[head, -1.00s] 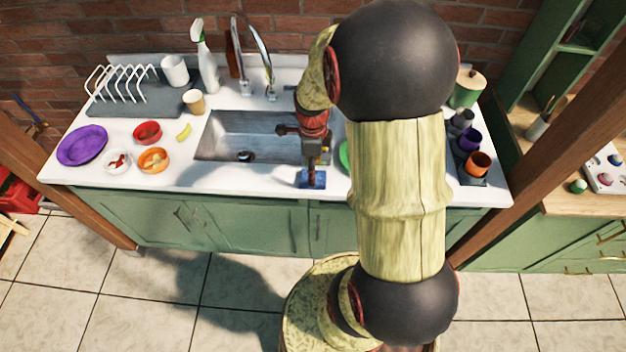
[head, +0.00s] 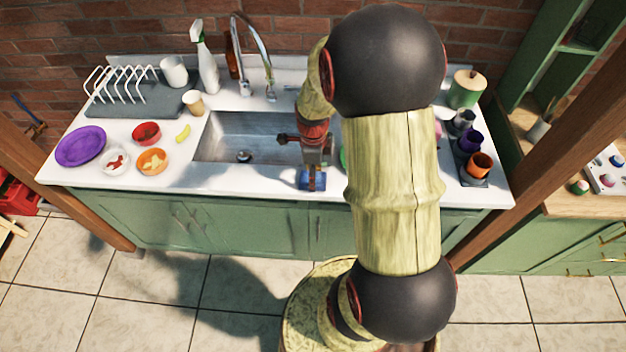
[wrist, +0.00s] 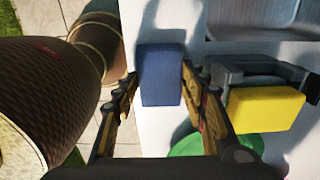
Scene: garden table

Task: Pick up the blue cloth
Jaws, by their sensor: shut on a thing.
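The blue cloth (head: 312,182) is a folded block at the front edge of the white counter (head: 225,178), in front of the sink. In the wrist view the cloth (wrist: 161,72) sits between my two fingers, with one on each side. My gripper (wrist: 160,85) is shut on it. In the head view my gripper (head: 313,171) points down at the cloth and hides part of it. Whether the cloth touches the counter is hard to tell.
The sink (head: 240,140) is behind the cloth. A yellow block (wrist: 265,108) in a grey holder and a green round thing (wrist: 210,143) are right of my gripper. Bowls, a purple plate (head: 80,146) and a dish rack (head: 120,85) stand left.

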